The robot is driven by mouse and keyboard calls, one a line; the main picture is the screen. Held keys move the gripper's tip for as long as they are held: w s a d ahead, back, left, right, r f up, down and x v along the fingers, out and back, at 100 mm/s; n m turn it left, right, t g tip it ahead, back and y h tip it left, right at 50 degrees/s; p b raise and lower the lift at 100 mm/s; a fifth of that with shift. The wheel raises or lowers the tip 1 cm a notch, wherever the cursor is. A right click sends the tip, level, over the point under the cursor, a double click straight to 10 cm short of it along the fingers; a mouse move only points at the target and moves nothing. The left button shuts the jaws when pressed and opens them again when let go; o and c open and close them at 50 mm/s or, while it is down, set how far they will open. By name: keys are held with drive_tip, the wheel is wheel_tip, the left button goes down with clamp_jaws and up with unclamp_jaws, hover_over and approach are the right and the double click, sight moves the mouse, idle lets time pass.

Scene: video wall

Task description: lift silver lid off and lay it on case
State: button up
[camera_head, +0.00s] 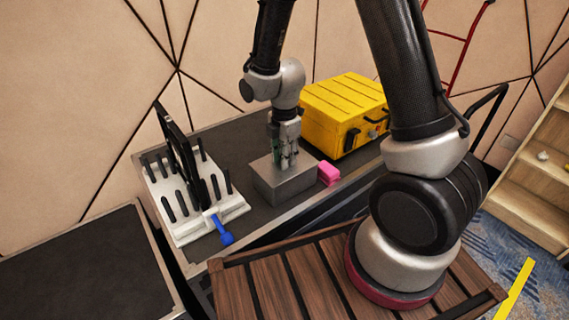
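A silver box (286,190) stands on the dark table; its flat silver top (265,169) appears to be the lid. I cannot make out a seam between lid and box. My gripper (286,163) points down at the middle of this top, with its fingertips at or just above it. The fingers hide whatever is at the centre of the top, and I cannot tell whether they are open or shut. A yellow case (345,100), closed, with a ridged top and dark latches, stands behind and to the right of the box.
A pink block (328,173) lies close to the box's right side. A white rack (186,225) with black pegs and an upright black panel stands at left, with a blue object (222,232) at its front. A slatted wooden surface (290,285) is in front.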

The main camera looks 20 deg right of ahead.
clamp_jaws()
